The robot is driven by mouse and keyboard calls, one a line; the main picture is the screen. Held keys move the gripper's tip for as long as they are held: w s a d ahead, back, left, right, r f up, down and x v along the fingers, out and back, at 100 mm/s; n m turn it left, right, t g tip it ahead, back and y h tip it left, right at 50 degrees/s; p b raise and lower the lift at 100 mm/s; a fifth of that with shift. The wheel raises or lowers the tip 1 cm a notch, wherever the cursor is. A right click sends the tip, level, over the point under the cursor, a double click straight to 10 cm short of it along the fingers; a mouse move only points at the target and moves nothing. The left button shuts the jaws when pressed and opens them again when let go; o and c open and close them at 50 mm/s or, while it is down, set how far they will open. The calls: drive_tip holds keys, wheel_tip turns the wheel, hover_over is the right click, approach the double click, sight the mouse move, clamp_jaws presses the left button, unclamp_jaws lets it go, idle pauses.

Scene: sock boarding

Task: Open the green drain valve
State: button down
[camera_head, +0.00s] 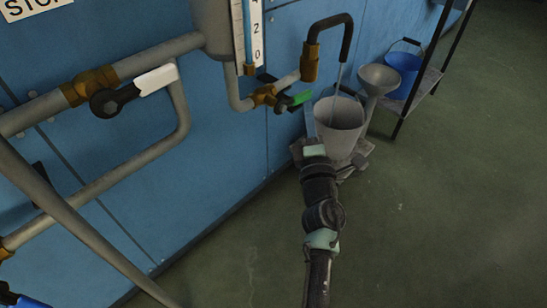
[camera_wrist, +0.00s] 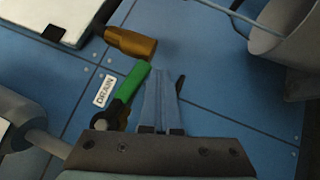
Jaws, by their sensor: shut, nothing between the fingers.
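The green drain valve handle (camera_head: 300,98) sits on a brass valve (camera_head: 264,95) on the pipe below the tank. In the head view it points right, roughly along the pipe run. In the wrist view the green handle (camera_wrist: 132,82) slants up and right, beside a "DRAIN" label (camera_wrist: 104,91). My gripper (camera_wrist: 160,73) is shut and empty, its fingers just right of the handle; I cannot tell whether they touch it. In the head view my gripper (camera_head: 309,112) is just below and right of the handle's tip.
A black spout (camera_head: 345,38) hangs over a grey bucket (camera_head: 340,124); a thin pale line, like a water stream, runs between them. A funnel (camera_head: 378,78) and blue bucket (camera_head: 402,70) stand right. A white-handled valve (camera_head: 155,80) is left. The floor at right is clear.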

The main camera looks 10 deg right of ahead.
drive_tip(key=shift+w+d+r+n+t+b, duration=0.1)
drive_tip(key=shift+d+r+n+t+b, duration=0.2)
drive_tip(key=shift+b, duration=0.5)
drive_tip(key=shift+a+r, duration=0.1)
drive_tip(key=s+d+f+b, duration=0.1)
drive_tip(key=s+f, duration=0.2)
drive_tip(key=f, duration=0.2)
drive_tip(key=s+d+f, duration=0.2)
drive_tip(key=s+f, duration=0.1)
drive_tip(key=f, duration=0.3)
drive_tip(key=shift+s+d+b, duration=0.15)
drive_tip(key=shift+d+b, duration=0.1)
drive_tip(key=shift+b, duration=0.15)
drive_tip(key=shift+f, duration=0.1)
